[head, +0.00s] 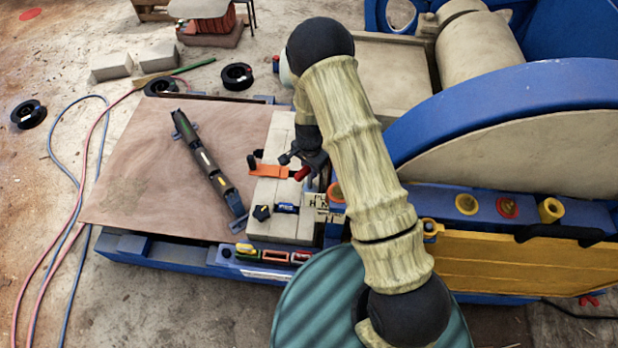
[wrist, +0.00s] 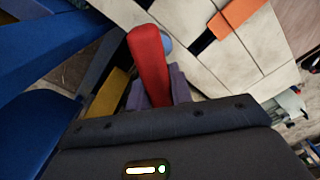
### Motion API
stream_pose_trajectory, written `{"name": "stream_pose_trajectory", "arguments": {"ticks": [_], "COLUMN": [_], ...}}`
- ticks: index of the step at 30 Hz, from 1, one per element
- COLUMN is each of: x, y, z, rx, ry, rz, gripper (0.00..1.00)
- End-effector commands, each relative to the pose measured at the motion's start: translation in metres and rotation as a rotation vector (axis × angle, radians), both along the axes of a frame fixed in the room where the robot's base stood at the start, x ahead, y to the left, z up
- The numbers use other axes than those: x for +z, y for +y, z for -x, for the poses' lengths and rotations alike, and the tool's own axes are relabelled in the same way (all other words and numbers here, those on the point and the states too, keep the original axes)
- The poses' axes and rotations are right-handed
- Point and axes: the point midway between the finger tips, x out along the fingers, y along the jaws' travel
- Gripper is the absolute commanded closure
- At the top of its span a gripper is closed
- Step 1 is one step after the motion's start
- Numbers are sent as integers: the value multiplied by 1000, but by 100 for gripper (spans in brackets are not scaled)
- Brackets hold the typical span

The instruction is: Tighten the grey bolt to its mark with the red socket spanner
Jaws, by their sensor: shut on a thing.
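My gripper (head: 311,164) is over the pale block bench, at the end of my arm. It is shut on the red socket spanner (head: 302,173). In the wrist view the spanner's red handle (wrist: 149,62) stands up between the two grey-purple fingers. Its socket end is hidden by the gripper. I cannot make out the grey bolt or its mark in either view. My arm covers part of the machine's side in the head view.
An orange tool (head: 268,170) and a blue tool (head: 286,208) lie on the pale blocks (head: 262,190). The blue flywheel (head: 480,105) and yellow panel (head: 500,262) stand right of my arm.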

Motion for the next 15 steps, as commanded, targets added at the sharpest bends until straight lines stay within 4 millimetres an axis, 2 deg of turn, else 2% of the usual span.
{"name": "stream_pose_trajectory", "arguments": {"ticks": [15], "x": [14], "y": [1], "z": [-1], "rx": [0], "ry": [-4], "rz": [-1], "gripper": [100]}}
